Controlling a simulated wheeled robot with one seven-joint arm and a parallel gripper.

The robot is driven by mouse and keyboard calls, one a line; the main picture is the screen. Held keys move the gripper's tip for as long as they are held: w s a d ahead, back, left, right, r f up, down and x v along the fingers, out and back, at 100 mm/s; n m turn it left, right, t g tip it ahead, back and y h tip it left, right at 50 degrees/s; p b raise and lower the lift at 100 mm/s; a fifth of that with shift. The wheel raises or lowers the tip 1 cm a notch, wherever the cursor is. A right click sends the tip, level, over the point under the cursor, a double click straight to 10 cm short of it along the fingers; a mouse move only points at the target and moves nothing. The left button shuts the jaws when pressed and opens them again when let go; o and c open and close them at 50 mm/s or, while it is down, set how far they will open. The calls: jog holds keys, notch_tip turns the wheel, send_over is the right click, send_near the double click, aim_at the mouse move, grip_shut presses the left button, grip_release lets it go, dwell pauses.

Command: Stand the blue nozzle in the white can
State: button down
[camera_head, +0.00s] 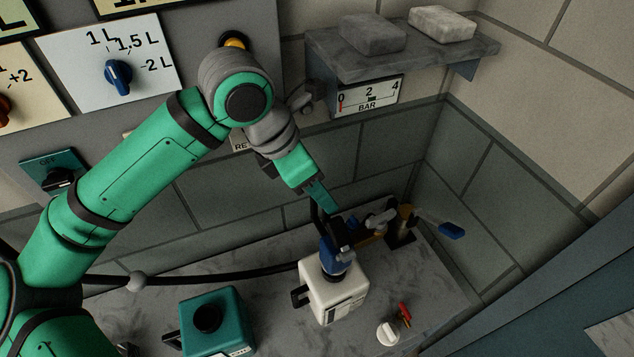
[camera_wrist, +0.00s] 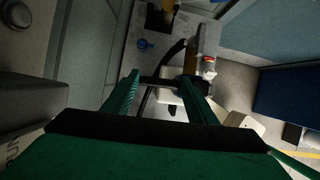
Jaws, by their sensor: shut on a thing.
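The white can (camera_head: 337,293) stands on the grey floor slab in the head view, with a black handle on its left side and a label on its front. The blue nozzle (camera_head: 335,264) is upright at the can's top. Its lower end meets the top, but I cannot tell how deep it sits in the mouth. My gripper (camera_head: 325,203) is above the can, pointing down, shut on the dark upper part of the nozzle.
A black hose (camera_head: 225,279) runs along the slab. Pipe fittings (camera_head: 380,222) and a blue lever (camera_head: 452,231) are behind.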

jog(key=shift+f, duration=1)
jog(key=c, duration=0.7)
grip_release()
jog(key=shift+o, duration=0.2)
jog(key=v, duration=1)
jog(key=shift+r, duration=0.4)
jog(key=shift+a, duration=0.15)
